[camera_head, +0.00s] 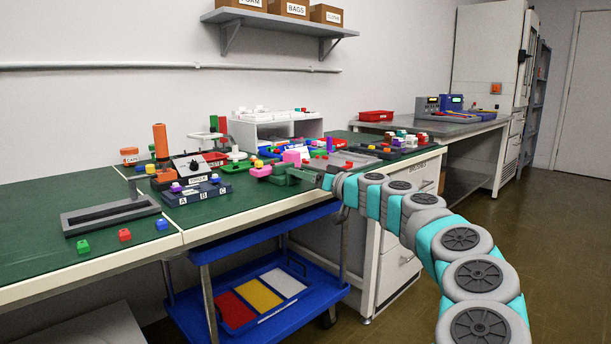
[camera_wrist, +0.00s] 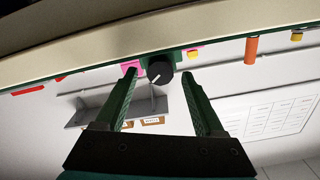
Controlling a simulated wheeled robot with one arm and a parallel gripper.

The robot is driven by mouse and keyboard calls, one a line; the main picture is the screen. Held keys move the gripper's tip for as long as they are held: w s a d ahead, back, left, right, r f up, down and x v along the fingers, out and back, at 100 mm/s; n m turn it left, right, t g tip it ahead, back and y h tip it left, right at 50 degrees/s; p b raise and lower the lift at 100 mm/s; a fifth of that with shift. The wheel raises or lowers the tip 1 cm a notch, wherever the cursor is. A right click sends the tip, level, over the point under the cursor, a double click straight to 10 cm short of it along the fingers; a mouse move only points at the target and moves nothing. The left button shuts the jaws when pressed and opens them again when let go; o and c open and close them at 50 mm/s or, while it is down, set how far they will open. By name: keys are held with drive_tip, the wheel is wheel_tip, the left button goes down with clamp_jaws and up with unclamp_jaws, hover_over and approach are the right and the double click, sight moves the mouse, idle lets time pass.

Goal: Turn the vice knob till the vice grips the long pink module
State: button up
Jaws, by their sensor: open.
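The green vice (camera_head: 279,174) stands near the front edge of the green bench. A pink block (camera_head: 291,157), which looks like the long pink module, shows at the vice; whether the jaws touch it is too small to tell. In the wrist view, pink (camera_wrist: 130,67) shows beside the green vice body (camera_wrist: 174,55). The black round vice knob (camera_wrist: 160,70), with a white pointer line, faces my wrist camera. My gripper (camera_wrist: 160,77) is open, its green fingertips on either side of the knob, with gaps visible. In the head view my gripper (camera_head: 308,179) is at the vice's front.
A white shelf unit (camera_head: 275,130) stands behind. A blue cart (camera_head: 262,290) is below the bench front. The floor (camera_head: 500,220) at the right is clear.

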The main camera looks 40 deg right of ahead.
clamp_jaws()
idle(0.5)
drive_tip(key=shift+m, duration=0.3)
drive_tip(key=m, duration=0.3)
drive_tip(key=shift+d+p, duration=0.1)
drive_tip(key=shift+p, duration=0.2)
drive_tip(key=shift+d+f+m, duration=0.1)
drive_tip(key=shift+f+m, duration=0.05)
drive_tip(key=shift+m, duration=1.85)
drive_tip(key=shift+p, duration=0.3)
unclamp_jaws()
